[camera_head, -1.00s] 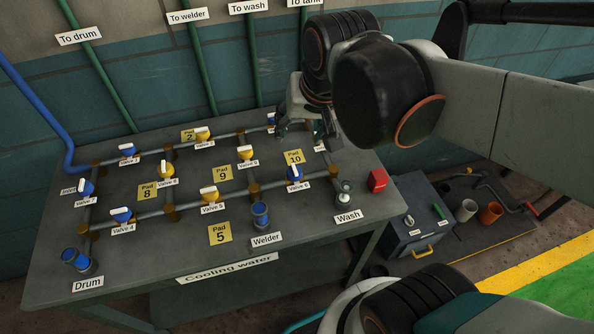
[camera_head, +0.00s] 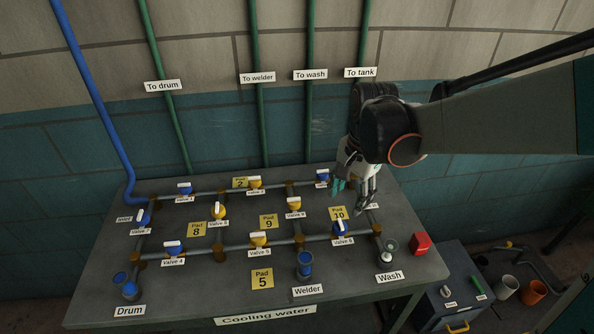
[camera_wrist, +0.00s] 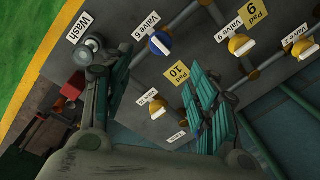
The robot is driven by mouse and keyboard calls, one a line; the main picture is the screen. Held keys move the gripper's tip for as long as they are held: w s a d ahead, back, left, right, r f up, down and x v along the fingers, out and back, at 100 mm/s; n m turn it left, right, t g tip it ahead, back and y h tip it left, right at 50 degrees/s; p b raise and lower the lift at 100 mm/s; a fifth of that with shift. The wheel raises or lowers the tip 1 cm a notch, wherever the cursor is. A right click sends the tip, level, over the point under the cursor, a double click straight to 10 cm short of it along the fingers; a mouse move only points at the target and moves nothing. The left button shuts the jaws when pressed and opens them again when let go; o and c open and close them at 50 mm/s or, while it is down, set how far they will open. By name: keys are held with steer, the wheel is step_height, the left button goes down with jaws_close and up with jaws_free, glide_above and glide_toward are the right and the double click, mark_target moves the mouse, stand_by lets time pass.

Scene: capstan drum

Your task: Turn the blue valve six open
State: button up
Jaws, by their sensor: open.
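The blue valve six (camera_head: 341,229) sits on the front pipe of the table, left of the Wash outlet. Its white handle lies across the pipe. It also shows in the wrist view (camera_wrist: 160,43), at the top, beyond the fingertips. My gripper (camera_head: 352,194) is open and empty above the back right of the table, behind valve six and apart from it. In the wrist view its two fingers (camera_wrist: 158,80) are spread wide. A yellow valve (camera_wrist: 153,111) shows between them; in the head view my gripper hides it.
Pad 10 (camera_head: 338,213) lies just behind valve six. The Wash outlet (camera_head: 390,246) and a red box (camera_head: 421,243) stand to its right. Yellow valve five (camera_head: 259,239) is to its left on the same pipe. The Welder outlet (camera_head: 305,265) stands in front.

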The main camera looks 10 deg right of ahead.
mark_target(341, 224)
steer(key=f+b, duration=0.1)
steer(key=f, duration=0.3)
steer(key=f+b, duration=0.1)
steer(key=f, duration=0.2)
steer(key=w+f+b, duration=0.1)
steer(key=f+b, duration=0.1)
steer(key=f, duration=0.2)
steer(key=shift+a+f, duration=0.25)
steer(key=shift+f, duration=0.1)
steer(key=shift+s, duration=0.1)
steer(key=c, duration=1.1)
